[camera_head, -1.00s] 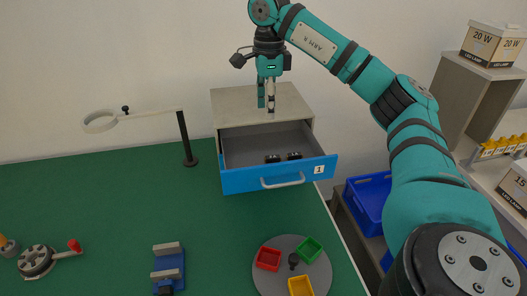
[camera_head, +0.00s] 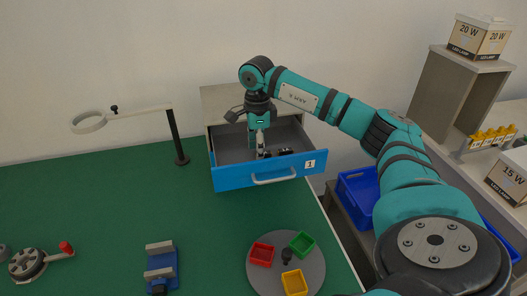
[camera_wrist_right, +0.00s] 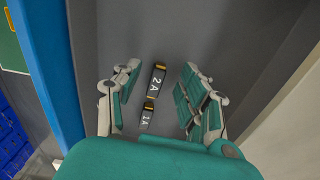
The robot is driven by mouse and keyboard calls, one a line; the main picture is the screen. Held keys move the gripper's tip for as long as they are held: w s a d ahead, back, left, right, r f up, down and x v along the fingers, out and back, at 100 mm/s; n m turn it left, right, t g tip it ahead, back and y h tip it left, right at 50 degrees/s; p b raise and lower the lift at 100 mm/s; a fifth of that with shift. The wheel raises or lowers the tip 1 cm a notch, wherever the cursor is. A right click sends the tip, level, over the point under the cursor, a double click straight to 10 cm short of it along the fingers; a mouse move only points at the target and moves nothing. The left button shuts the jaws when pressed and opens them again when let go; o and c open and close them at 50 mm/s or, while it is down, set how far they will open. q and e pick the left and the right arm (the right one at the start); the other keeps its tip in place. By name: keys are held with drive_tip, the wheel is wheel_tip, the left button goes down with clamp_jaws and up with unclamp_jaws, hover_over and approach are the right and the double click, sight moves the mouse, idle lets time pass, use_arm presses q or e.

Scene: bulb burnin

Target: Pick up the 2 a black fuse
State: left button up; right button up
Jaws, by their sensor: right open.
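The black 2 A fuse (camera_wrist_right: 157,82), with yellowish ends and white lettering, lies on the floor of the open drawer in the right wrist view. The smaller black 1 A fuse (camera_wrist_right: 146,116) lies close beside it. My right gripper (camera_wrist_right: 160,72) is open, with its fingers on both sides of the 2 A fuse, and nothing is held. In the head view my right gripper (camera_head: 260,148) points down into the drawer. A black fuse (camera_head: 286,151) shows just right of its fingers; the other is partly hidden. My left gripper is not in view.
The blue drawer front (camera_head: 235,177), marked 1, and the grey side walls surround the gripper closely. A round grey tray (camera_head: 265,283) with red, green and yellow bins stands in front. A magnifier stand (camera_head: 176,137) is left of the drawer.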

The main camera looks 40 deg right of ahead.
drive_tip(key=shift+s+f, duration=0.1)
drive_tip(key=shift+f, duration=0.55)
clamp_jaws()
